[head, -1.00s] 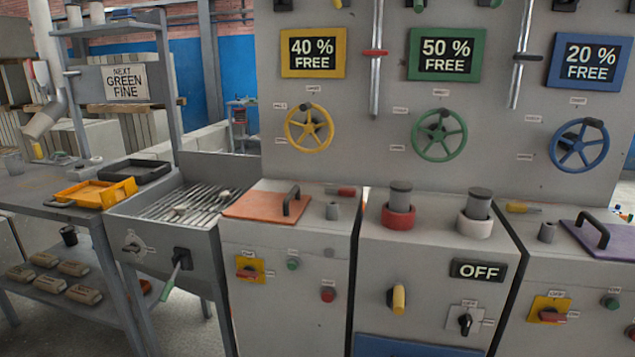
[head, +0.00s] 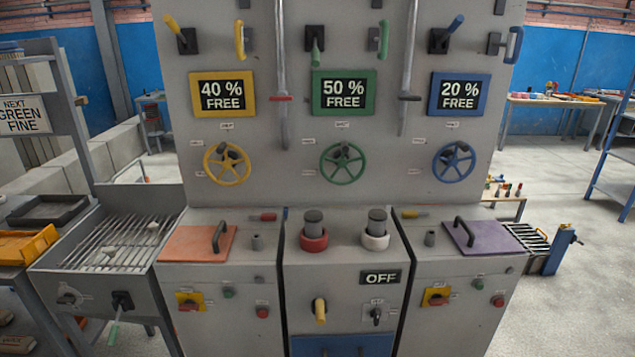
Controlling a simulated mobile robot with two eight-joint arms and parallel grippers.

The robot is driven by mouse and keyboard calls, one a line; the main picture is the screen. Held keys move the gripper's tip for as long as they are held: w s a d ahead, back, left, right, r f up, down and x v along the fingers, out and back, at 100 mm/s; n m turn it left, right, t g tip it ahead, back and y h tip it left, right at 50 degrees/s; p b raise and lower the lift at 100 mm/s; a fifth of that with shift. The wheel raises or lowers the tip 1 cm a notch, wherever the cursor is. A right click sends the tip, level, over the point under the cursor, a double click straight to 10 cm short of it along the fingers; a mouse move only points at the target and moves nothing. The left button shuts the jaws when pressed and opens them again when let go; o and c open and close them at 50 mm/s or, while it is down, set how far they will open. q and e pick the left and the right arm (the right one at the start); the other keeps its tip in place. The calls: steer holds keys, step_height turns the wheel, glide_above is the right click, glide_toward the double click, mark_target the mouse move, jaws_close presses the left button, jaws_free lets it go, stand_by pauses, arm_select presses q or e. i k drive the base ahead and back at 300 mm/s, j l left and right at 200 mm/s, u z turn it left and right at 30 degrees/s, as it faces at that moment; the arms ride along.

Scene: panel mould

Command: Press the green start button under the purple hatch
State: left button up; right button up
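The purple hatch (head: 483,237) lies flat and closed on top of the right-hand cabinet (head: 455,315), with a black handle (head: 464,231) on it. On that cabinet's front, below the hatch, is a small green button (head: 477,284). A red button (head: 498,301) sits lower right of it, and a red switch on a yellow plate (head: 437,297) is to its left. Neither of my grippers shows in the head view.
An orange hatch (head: 198,243) on the left cabinet has its own green button (head: 228,291) and red button (head: 262,312). The middle cabinet carries an OFF sign (head: 380,277). Floor right of the purple-hatch cabinet is open, with a low blue-ended rack (head: 560,248) behind.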

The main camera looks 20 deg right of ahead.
mark_target(466, 327)
steer(key=z, duration=1.7)
